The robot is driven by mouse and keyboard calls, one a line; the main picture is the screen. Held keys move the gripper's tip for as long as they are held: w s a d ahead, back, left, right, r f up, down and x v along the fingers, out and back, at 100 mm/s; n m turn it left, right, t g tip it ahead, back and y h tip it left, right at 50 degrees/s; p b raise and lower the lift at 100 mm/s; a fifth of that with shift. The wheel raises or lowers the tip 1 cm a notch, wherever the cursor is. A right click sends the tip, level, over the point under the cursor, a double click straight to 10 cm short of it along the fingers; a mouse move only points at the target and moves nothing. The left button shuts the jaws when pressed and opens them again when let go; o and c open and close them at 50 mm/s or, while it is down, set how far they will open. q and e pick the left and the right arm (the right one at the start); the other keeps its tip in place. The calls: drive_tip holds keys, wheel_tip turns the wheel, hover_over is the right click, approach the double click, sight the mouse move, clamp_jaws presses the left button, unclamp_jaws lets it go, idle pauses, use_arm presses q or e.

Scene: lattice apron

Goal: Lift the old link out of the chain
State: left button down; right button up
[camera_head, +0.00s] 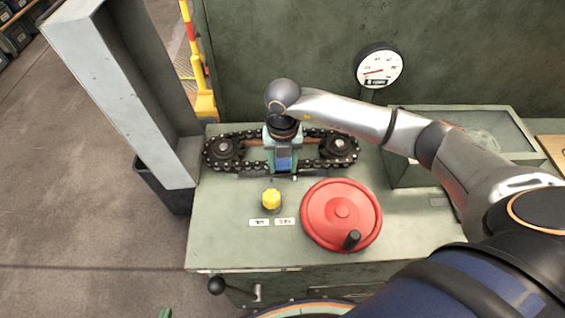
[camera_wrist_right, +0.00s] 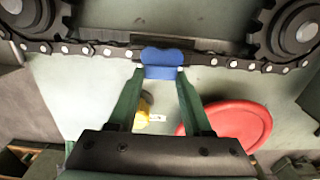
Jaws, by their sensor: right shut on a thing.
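The chain (camera_head: 240,168) is a dark roller chain looped around two sprockets on the green bench. It also shows in the right wrist view (camera_wrist_right: 95,49). A blue link (camera_wrist_right: 163,56) sits in line with the chain's near run, between the two sprockets. My right gripper (camera_head: 284,168) reaches down over the chain. In the right wrist view its green fingers (camera_wrist_right: 161,72) are shut on the blue link, one on each side. The link still looks level with the chain. Only a green tip of my left gripper (camera_head: 165,313) shows at the bottom edge; its jaws are hidden.
A red handwheel (camera_head: 335,208) and a yellow button (camera_head: 271,198) stand on the bench in front of the chain. A grey post (camera_head: 120,90) rises at left. A gauge (camera_head: 379,67) hangs behind.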

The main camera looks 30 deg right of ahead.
sight(283, 167)
clamp_jaws()
drive_tip(key=shift+w+r, duration=0.1)
drive_tip(key=shift+r, duration=0.35)
wheel_tip(283, 167, up, 2)
drive_tip(key=shift+r, duration=0.1)
drive_tip(key=s+a+r+b, duration=0.1)
drive_tip(key=s+a+r, duration=0.8)
drive_tip(key=s+r, duration=0.1)
drive_tip(key=shift+a, duration=0.4)
